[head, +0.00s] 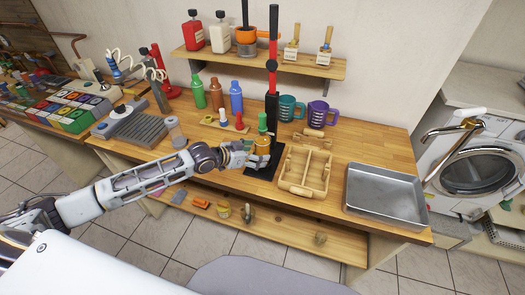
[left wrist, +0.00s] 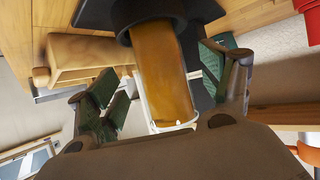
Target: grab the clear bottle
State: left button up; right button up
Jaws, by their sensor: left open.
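My right gripper is not in view.
The black stand with a red grip (head: 272,65) rises close behind the bottle. A wooden tray (head: 283,187) and a metal pan (head: 347,205) lie to the right. A small clear jar (head: 176,133) stands left. Colored bottles (head: 236,97) and mugs (head: 319,114) stand behind.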

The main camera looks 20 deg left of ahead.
aim_at(260, 132)
pick_arm(q)
jog(key=shift+p+x, duration=0.35)
jog(key=shift+x, duration=1.6)
jog(key=shift+w+r, duration=0.1)
jog(key=shift+r, duration=0.05)
jog(key=c, duration=1.4)
jog(key=shift+c, duration=0.6)
jog(key=shift+r, duration=0.1)
jog(key=shift+r+b, duration=0.65)
jog(key=shift+r, duration=4.35)
